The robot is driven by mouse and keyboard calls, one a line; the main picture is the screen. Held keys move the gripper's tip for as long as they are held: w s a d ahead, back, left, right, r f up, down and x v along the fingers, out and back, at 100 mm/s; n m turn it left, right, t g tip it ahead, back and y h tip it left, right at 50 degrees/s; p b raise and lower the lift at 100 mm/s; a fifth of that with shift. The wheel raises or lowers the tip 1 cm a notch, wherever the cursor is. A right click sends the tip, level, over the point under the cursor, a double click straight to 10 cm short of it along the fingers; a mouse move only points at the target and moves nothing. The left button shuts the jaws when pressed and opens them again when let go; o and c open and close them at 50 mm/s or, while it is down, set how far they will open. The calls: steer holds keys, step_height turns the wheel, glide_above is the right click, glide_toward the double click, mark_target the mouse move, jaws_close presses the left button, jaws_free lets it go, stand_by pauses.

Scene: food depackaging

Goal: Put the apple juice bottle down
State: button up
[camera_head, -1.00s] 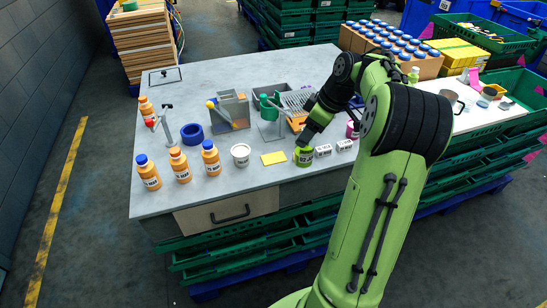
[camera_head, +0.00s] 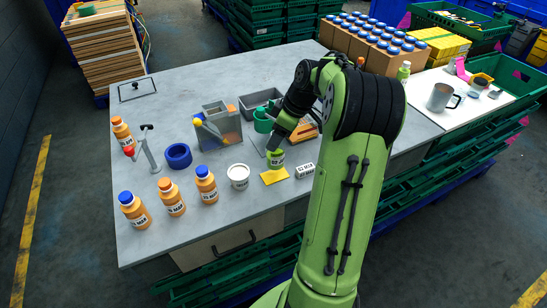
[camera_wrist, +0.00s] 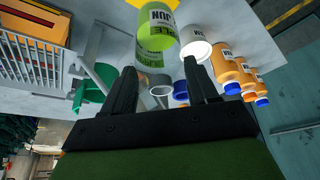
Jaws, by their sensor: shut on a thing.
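The apple juice bottle (camera_head: 277,159) is green with a pale label. It is upright and hangs below my gripper (camera_head: 274,148), which is shut on its top. In the head view the bottle shows just behind and above the yellow square (camera_head: 274,176), overlapping its rear edge. I cannot tell whether its base touches anything. In the wrist view the bottle (camera_wrist: 156,35) shows ahead of the fingertips of my gripper (camera_wrist: 160,70), with part of the yellow square (camera_wrist: 120,6) at the top edge. My fingers hide the bottle's cap.
A white tub (camera_head: 238,177) stands just left of the yellow square, and a white labelled block (camera_head: 305,171) lies to its right. Several orange bottles (camera_head: 172,205) stand farther left. A grey box (camera_head: 218,140) and a green cup (camera_head: 263,125) are behind.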

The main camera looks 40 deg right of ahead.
steer(key=f, duration=0.4)
steer(key=shift+w+f+b, duration=0.25)
steer(key=shift+w+b, duration=0.05)
steer(key=shift+b, duration=0.05)
steer(key=shift+s+f, duration=0.1)
steer(key=shift+f, duration=0.3)
steer(key=o, duration=1.6)
steer(key=shift+c, duration=0.2)
